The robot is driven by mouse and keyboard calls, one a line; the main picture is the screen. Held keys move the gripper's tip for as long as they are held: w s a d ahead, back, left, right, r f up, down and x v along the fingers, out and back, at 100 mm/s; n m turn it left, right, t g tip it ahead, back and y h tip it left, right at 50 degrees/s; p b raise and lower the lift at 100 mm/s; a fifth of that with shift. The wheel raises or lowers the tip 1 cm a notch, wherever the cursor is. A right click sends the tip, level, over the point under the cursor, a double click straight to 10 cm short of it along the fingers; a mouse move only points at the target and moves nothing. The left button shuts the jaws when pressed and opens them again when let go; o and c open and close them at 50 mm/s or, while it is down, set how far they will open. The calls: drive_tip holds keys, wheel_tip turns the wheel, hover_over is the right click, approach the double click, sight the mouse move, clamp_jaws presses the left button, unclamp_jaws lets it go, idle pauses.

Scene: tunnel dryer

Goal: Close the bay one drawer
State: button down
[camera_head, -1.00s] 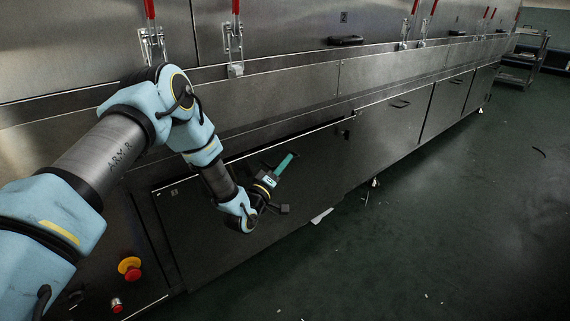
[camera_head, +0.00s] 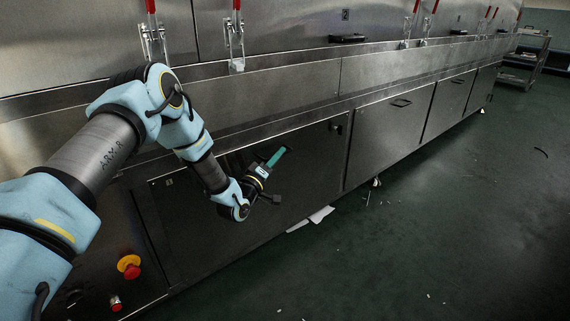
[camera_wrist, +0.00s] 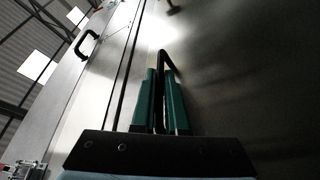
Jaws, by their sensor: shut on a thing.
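The drawer (camera_head: 311,178) is the wide dark metal front low on the long steel machine in the head view. Its front looks about level with the panels beside it; any small gap is hard to tell. My gripper (camera_head: 283,151) is at the drawer's front, with its green fingers pointing up and right. In the wrist view its two green fingers (camera_wrist: 161,102) are closed around the black bar handle (camera_wrist: 163,62). The handle is mostly hidden by the gripper in the head view. No bay label is readable.
A red and yellow stop button (camera_head: 129,266) and a small red button (camera_head: 116,302) are at the lower left. Similar fronts (camera_head: 390,125) continue to the right. White scraps (camera_head: 321,214) lie on the floor under the machine. The dark green floor (camera_head: 450,230) at right is mostly clear.

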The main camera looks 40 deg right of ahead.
sight(245, 168)
drive_tip(key=shift+w, duration=0.25)
drive_tip(key=c, duration=0.9)
unclamp_jaws()
drive_tip(key=shift+a, duration=0.1)
drive_tip(key=p+v, duration=0.2)
drive_tip(key=v, duration=0.8)
drive_tip(key=shift+s+a, duration=0.1)
drive_tip(key=shift+a, duration=0.25)
drive_tip(key=shift+d+r, duration=0.1)
